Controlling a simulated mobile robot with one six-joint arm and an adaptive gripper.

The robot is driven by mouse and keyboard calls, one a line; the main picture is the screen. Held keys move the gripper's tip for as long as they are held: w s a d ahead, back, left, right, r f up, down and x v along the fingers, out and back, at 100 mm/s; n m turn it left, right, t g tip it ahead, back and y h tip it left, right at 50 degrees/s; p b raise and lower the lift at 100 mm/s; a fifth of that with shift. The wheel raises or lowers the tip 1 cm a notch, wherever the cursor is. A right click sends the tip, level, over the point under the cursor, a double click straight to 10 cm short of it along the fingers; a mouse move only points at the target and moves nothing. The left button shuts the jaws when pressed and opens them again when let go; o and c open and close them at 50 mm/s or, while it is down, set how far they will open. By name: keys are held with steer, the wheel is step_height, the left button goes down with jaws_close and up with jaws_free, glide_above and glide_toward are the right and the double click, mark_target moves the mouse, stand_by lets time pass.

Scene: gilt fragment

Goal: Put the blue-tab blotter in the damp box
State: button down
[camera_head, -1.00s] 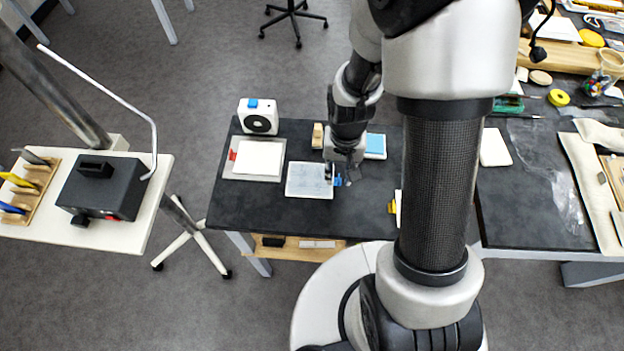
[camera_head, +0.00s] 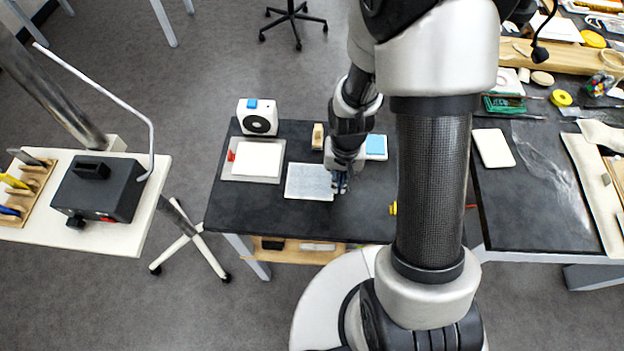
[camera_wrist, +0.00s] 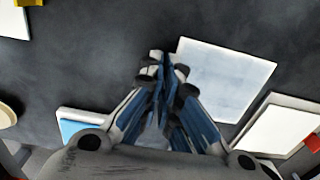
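A pale, thin rectangular sheet (camera_head: 308,181), which I take for the blue-tab blotter, lies flat on the dark bench; it also shows in the wrist view (camera_wrist: 228,76). My gripper (camera_head: 340,188) is low at its right edge. In the wrist view my fingertips (camera_wrist: 167,78) are closed together at the sheet's near edge, with blue between them. They look shut on the tab, which they mostly hide. A white tray with a light-blue inside (camera_head: 376,146), possibly the damp box, is behind and right of my gripper; its corner shows in the wrist view (camera_wrist: 75,124).
A white pad with a red tab (camera_head: 257,160) lies on a tray at left. A white unit with a black round front (camera_head: 258,117) stands behind it. A small tan block (camera_head: 318,136) is near my arm. A side stand at far left holds a black box (camera_head: 103,187).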

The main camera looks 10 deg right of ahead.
step_height(320, 180, up, 19)
steer(key=p, duration=0.6)
steer(key=w+a+f+n+b, duration=0.2)
steer(key=w+f+n, duration=0.1)
steer(key=w+f, duration=0.3)
steer(key=shift+w+a+f+n+b, duration=0.2)
steer(key=shift+a+f+n+b, duration=0.1)
steer(key=shift+f+b, duration=0.1)
